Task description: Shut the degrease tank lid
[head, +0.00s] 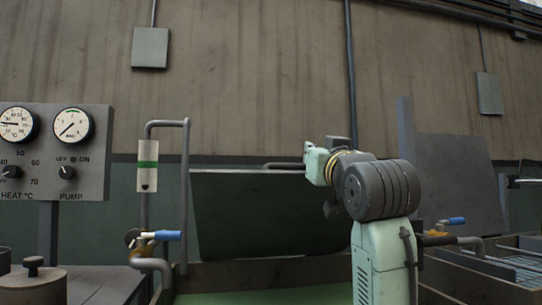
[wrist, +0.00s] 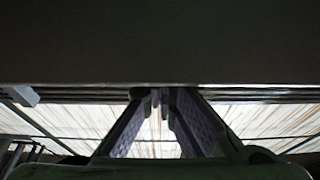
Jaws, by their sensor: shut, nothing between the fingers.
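The degrease tank lid (head: 260,215) is a dark flat panel in the head view, standing raised and nearly upright at the back of the tank (head: 300,273). Green liquid shows at the bottom of the frame. My arm stands in front of the lid's right side, with its wrist near the lid's upper right edge. The gripper's fingers are hidden in the head view. In the wrist view my gripper (wrist: 160,98) has its fingers together and empty. A dark surface, apparently the lid, fills the top of that view near the fingertips; I cannot tell whether they touch.
A gauge panel (head: 55,150) with HEAT and PUMP knobs stands at left. A bent pipe (head: 186,200) and a blue-handled valve (head: 165,236) are beside the tank. At right are another raised grey panel (head: 460,180), a blue-handled valve (head: 452,221) and an open tank with a rack.

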